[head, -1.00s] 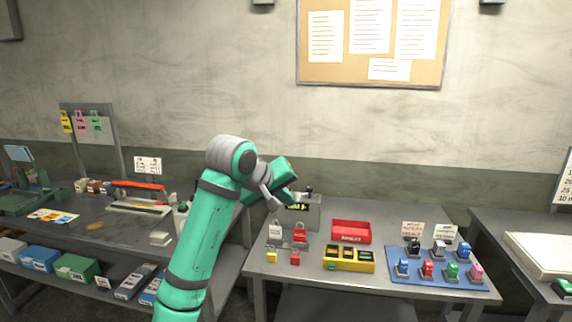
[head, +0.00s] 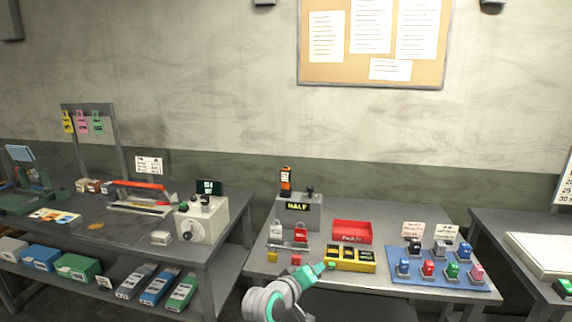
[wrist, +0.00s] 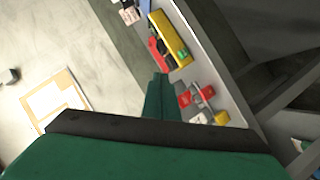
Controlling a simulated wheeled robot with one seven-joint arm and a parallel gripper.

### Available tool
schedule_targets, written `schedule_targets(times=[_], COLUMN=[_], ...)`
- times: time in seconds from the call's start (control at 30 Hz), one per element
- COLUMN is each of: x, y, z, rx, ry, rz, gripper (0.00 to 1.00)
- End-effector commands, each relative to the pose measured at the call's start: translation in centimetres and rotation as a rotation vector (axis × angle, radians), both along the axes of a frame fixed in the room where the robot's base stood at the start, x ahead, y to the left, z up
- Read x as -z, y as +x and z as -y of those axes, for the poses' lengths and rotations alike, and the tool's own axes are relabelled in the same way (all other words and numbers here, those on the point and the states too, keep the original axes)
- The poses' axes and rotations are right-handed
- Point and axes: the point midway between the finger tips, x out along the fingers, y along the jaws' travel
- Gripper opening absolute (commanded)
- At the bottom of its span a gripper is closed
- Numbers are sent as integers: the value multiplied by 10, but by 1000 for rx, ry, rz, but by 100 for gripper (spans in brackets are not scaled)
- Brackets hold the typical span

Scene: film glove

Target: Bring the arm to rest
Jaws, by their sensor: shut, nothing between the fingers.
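My arm (head: 272,301) is folded low at the bottom of the head view, in front of the middle table. Its grey joint and green links show there, and the rest is cut off by the lower edge. In the wrist view my gripper (wrist: 160,80) is shut and empty, its green fingers together. No object touches the fingers as far as I can see.
The middle table holds a grey HALF box (head: 298,212), a red tray (head: 352,231), a yellow case (head: 349,265) and a blue mat (head: 397,279) bearing several stampers. A dial box (head: 203,220) stands on the left bench.

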Motion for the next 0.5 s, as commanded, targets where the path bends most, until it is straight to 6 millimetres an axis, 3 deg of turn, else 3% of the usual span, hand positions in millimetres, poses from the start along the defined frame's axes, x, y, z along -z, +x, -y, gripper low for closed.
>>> schedule_targets(times=[0.1, 0.27, 0.5], x=[37, 80, 140], y=[-17, -43, -95], z=[4, 7, 6], rx=[-38, -94, -185], ry=[-27, -42, -30], rz=[21, 54, 93], gripper=[0, 0, 0])
